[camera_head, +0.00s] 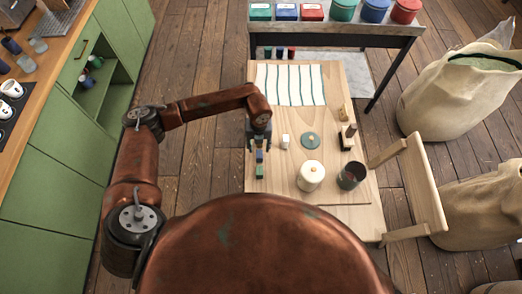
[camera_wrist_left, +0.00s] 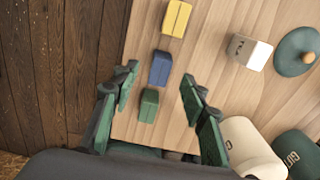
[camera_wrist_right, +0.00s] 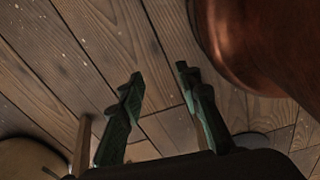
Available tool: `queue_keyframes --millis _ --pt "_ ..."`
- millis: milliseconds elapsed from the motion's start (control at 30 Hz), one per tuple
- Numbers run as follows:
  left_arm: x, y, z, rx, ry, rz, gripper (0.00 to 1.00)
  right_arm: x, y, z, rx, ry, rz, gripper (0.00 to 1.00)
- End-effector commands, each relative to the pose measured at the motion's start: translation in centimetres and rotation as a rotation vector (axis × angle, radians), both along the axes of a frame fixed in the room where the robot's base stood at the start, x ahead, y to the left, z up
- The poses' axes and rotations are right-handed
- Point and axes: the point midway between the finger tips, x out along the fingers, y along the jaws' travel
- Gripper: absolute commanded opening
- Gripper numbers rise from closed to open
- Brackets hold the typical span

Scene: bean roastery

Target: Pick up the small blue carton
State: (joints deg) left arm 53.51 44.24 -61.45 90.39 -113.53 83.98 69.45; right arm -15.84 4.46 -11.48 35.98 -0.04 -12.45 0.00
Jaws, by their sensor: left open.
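The small blue carton (camera_wrist_left: 160,68) stands on the light wooden table in the left wrist view, in a row between a yellow carton (camera_wrist_left: 176,18) and a green carton (camera_wrist_left: 149,105). My left gripper (camera_wrist_left: 159,82) is open above the row, with one finger on each side in the picture. Nothing is held between its fingers. In the head view the left gripper (camera_head: 259,142) hangs over the table's left side and partly hides the row. My right gripper (camera_wrist_right: 160,74) is open and empty over the plank floor in the right wrist view.
A white carton (camera_head: 285,141), teal lid (camera_head: 310,140), cream canister (camera_head: 311,177) and dark cup (camera_head: 352,176) stand to the right of the row. A striped cloth (camera_head: 290,85) lies at the table's back. A wooden chair (camera_head: 424,180) is at the right.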

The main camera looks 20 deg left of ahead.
Motion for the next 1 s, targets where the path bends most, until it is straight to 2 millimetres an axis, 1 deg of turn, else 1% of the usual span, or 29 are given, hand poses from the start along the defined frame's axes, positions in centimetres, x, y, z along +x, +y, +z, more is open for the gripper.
queue_keyframes --millis 33,100,200,267,367,500,600,700,800,867,1000 --pt "-0.1 -0.2 -0.7 0.000 0.004 -0.003 0.41 -1.1 0.1 -0.1 0.001 0.013 -0.003 0.31" --pt "0.1 -0.4 -1.4 -0.001 0.004 -0.006 0.41 -2.6 0.1 -0.1 0.001 0.031 -0.007 0.31" --pt "0.1 -0.5 -2.1 -0.002 0.004 -0.010 0.41 -4.7 0.0 -0.1 -0.001 0.057 -0.013 0.31" --pt "-0.1 -0.5 -2.6 -0.002 0.005 -0.010 0.41 -5.3 -0.1 -0.1 -0.002 0.065 -0.015 0.31" --pt "-0.3 -0.4 -3.9 -0.003 0.005 -0.007 0.41 -5.1 -0.1 0.1 -0.003 0.063 -0.014 0.31" --pt "-0.5 -0.3 -6.1 -0.004 0.005 -0.006 0.41 -3.2 -0.2 0.1 -0.003 0.039 -0.009 0.31" --pt "-0.5 -0.3 -6.8 -0.004 0.004 -0.007 0.41 -1.9 -0.2 0.2 -0.002 0.021 -0.007 0.31" --pt "-0.4 -0.3 -6.8 -0.004 0.003 -0.007 0.41 -1.4 -0.2 0.2 -0.001 0.014 -0.004 0.31" --pt "-0.4 -0.2 -6.8 -0.004 0.003 -0.007 0.40 -1.4 -0.2 0.2 -0.003 0.015 -0.005 0.31" --pt "-0.4 -0.2 -6.8 -0.004 0.003 -0.007 0.36 -1.6 -0.3 0.2 -0.003 0.018 -0.005 0.31" --pt "-0.4 -0.2 -6.8 -0.004 0.003 -0.006 0.26 -2.7 -0.3 0.1 -0.003 0.031 -0.008 0.31"
